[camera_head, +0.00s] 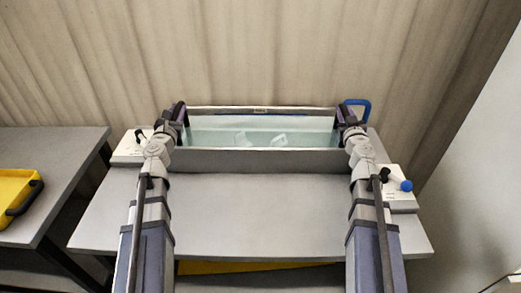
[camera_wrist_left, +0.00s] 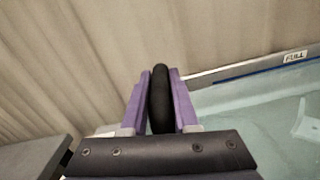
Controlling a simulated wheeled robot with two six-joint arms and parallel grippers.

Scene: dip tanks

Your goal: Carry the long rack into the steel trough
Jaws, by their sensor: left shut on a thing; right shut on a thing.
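The steel trough (camera_head: 258,160) stands across the back of the grey table, holding pale green liquid. My left gripper (camera_head: 181,112) is at the trough's left end, shut on a black upright grip of the long rack; this black grip (camera_wrist_left: 160,98) shows between the purple fingers in the left wrist view. My right gripper (camera_head: 344,114) is at the right end, shut on the rack's other end, which the gripper mostly hides. A blue loop handle (camera_head: 366,106) shows just beyond it. The rack's body is hard to make out; pale shapes (camera_head: 278,140) show within the liquid.
A white box (camera_head: 126,149) with a black lever sits left of the trough. Another white box (camera_head: 402,203) with a blue knob sits at the right. A yellow tray (camera_head: 14,187) is on the left table. The grey table (camera_head: 255,215) is bare in front of the trough.

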